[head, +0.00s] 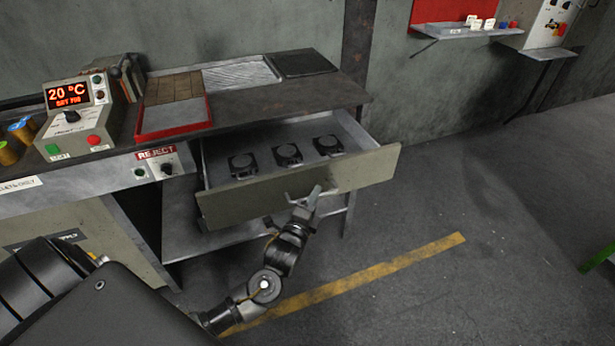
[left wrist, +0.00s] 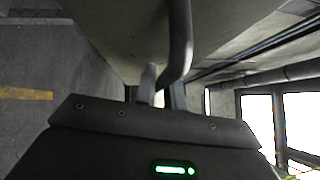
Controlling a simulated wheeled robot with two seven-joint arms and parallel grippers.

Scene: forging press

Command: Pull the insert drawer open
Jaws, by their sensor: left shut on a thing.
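The insert drawer (head: 370,170) stands pulled out from under the workbench, with its inside showing. Several dark inserts (head: 287,154) sit in a row in it. My left gripper (head: 308,199) is at the drawer's front and shut on its bar handle (head: 290,197). In the left wrist view the handle (left wrist: 180,40) runs down between the fingers of the gripper (left wrist: 162,88), close to the drawer front. My right gripper is not in view.
On the workbench (head: 270,112) are a red-edged tray (head: 175,131) with brown blocks and a control box (head: 78,120) reading 20 °C. A wall shelf (head: 465,31) is at the upper right. The floor (head: 480,200) right of the drawer is clear.

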